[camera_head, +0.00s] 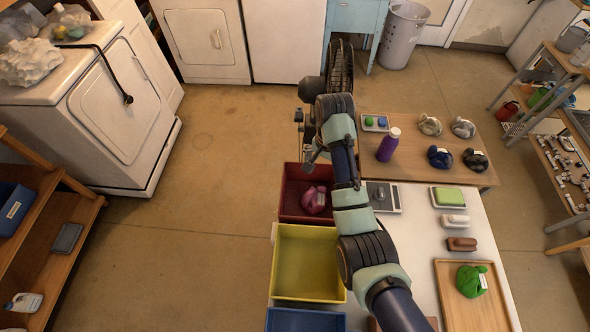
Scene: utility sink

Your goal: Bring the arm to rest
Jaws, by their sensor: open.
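My arm reaches up the picture from the lower right, over the work surface. My gripper (311,160) is at its far end, small and partly hidden by the wrist. It appears open and empty, above the red bin (289,198). A pink-magenta bundle (314,200) lies in that bin, below the gripper and apart from it.
A yellow bin (309,262) and a blue bin (303,321) stand nearer. Right of my arm are a scale (390,197), a purple bottle (388,146), several dark and grey bundles, and a wooden tray (452,307) with a green bundle (471,280). Floor left is clear.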

